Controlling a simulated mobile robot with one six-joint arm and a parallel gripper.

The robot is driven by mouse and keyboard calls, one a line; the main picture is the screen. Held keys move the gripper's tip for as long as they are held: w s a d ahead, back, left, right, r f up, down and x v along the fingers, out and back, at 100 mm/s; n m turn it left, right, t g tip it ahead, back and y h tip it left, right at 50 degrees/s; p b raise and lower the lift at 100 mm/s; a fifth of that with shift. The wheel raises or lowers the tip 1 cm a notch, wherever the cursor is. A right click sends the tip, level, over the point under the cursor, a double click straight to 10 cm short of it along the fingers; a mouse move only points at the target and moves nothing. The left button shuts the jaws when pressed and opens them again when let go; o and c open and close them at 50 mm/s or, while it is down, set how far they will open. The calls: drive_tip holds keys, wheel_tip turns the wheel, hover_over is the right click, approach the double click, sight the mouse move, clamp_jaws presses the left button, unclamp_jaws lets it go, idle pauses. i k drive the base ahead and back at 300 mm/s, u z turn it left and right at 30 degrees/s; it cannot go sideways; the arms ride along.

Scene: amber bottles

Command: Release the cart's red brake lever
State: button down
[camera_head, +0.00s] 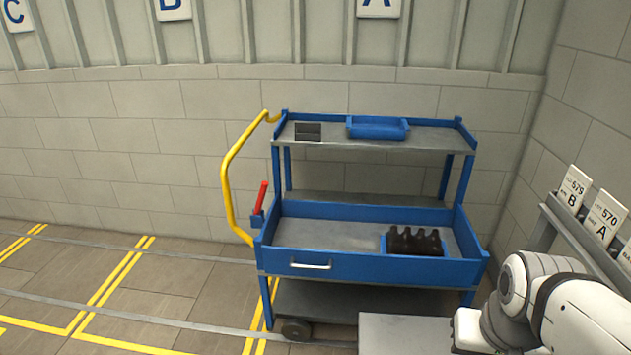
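The blue cart (358,264) stands against the block wall in the middle of the view. Part of my white arm shows at the lower right, well to the right of the lever. My gripper's fingers cannot be made out.
A blue tray (378,132) and a dark box (307,131) sit on the cart's top shelf. Dark bottles (414,238) stand in a blue bin in the drawer. A rack with cards (603,216) is at right. The yellow-marked floor left of the cart is clear.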

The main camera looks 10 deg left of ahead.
sight(264, 184)
drive_tip(key=z, duration=0.05)
drive_tip(key=k, duration=0.9)
drive_tip(key=u, duration=2.2)
drive_tip(key=i, duration=1.75)
drive_tip(key=z, duration=2.25)
